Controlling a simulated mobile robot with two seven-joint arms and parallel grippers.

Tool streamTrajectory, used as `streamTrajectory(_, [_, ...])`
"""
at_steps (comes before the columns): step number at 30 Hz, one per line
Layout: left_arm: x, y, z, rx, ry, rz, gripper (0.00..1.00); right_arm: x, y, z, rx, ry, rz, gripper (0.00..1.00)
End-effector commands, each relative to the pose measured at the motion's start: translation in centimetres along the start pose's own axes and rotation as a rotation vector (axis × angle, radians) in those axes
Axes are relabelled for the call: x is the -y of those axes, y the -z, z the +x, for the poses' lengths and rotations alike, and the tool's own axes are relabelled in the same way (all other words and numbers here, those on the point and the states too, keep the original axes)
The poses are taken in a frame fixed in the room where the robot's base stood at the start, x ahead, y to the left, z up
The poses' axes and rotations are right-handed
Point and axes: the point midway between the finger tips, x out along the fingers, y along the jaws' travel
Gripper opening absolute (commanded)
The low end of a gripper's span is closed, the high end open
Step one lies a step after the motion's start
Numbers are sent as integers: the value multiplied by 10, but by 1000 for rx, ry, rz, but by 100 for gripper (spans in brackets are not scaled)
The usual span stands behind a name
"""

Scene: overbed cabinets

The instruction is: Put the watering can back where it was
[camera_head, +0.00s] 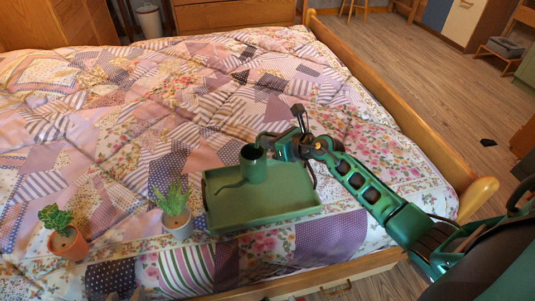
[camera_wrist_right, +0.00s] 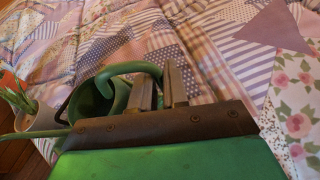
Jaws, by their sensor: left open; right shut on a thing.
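The green watering can (camera_head: 254,166) is upright over the green tray (camera_head: 268,209) on the bed, its thin spout pointing left. I cannot tell whether its base touches the tray. My right gripper (camera_head: 268,140) is shut on the can's handle from the right. In the right wrist view, the fingers (camera_wrist_right: 163,90) close around the curved handle of the can (camera_wrist_right: 92,102). Two small tips at the bottom edge of the head view look like my left gripper (camera_head: 125,295), spread apart and empty; the rest of it is out of frame.
A wooden bed rail (camera_head: 400,105) runs along the right.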

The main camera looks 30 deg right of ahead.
Motion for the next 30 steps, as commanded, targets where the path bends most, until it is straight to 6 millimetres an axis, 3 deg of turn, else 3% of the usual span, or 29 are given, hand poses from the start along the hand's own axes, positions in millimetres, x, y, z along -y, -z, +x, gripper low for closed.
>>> streamTrajectory(6, [-5,-12,12,1,-15,-1,43,3,33,14,2,0,4,0])
streamTrajectory(14, [-8,-2,10,-8,-24,1,43,3,34,15,2,0,1,0])
streamTrajectory(15, [-8,-2,10,-10,-24,1,43,3,36,15,-1,0,0,16])
streamTrajectory(22, [-7,-2,11,-13,-21,1,43,3,36,15,-1,0,0,38])
streamTrajectory(30, [-5,-4,12,-9,-17,1,43,3,36,14,-1,-1,0,40])
